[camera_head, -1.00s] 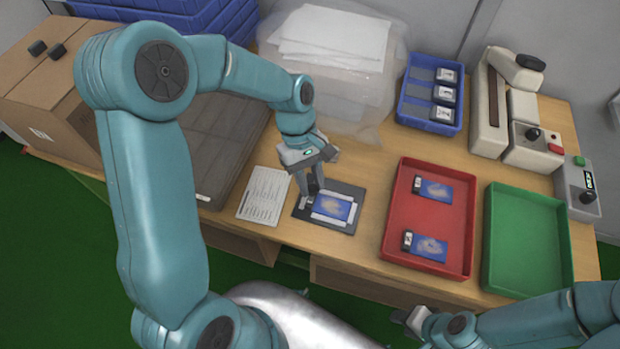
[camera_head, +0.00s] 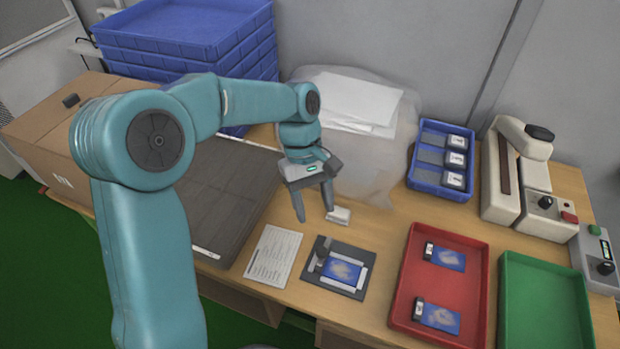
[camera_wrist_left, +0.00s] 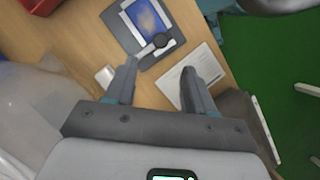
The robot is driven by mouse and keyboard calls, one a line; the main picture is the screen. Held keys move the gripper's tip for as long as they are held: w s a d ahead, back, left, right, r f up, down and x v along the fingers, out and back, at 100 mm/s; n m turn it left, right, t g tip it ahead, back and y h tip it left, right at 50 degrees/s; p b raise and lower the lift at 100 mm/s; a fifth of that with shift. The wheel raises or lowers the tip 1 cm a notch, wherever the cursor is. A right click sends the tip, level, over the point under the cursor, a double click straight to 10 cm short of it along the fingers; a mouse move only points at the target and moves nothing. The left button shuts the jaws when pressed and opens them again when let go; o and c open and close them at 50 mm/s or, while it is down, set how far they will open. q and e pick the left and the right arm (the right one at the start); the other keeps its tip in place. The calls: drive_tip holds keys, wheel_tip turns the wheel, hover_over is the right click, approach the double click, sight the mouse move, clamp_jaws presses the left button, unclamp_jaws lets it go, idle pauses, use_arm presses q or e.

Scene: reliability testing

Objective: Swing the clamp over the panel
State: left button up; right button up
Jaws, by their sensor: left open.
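The panel (camera_head: 341,271) is blue with a pale print and lies in a light frame on a dark fixture plate (camera_head: 350,292). It also shows in the left wrist view (camera_wrist_left: 147,16). The clamp (camera_head: 322,254) is a grey arm at the panel's left edge. In the left wrist view its dark round knob (camera_wrist_left: 162,40) sits by the panel's near end. I cannot tell whether it overlaps the panel. My left gripper (camera_head: 315,214) is open and empty, above and behind the fixture, apart from the clamp. Its spread fingers show in the left wrist view (camera_wrist_left: 159,68).
A small white block (camera_head: 338,216) lies beneath my left gripper. A printed sheet (camera_head: 273,256) lies left of the fixture. A red tray (camera_head: 398,312) with two panels and a green tray (camera_head: 545,310) stand right. A blue bin (camera_head: 424,185) and a clear bag (camera_head: 385,165) stand behind.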

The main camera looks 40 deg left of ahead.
use_arm(q)
drive_tip(key=v, duration=0.6)
idle(0.3)
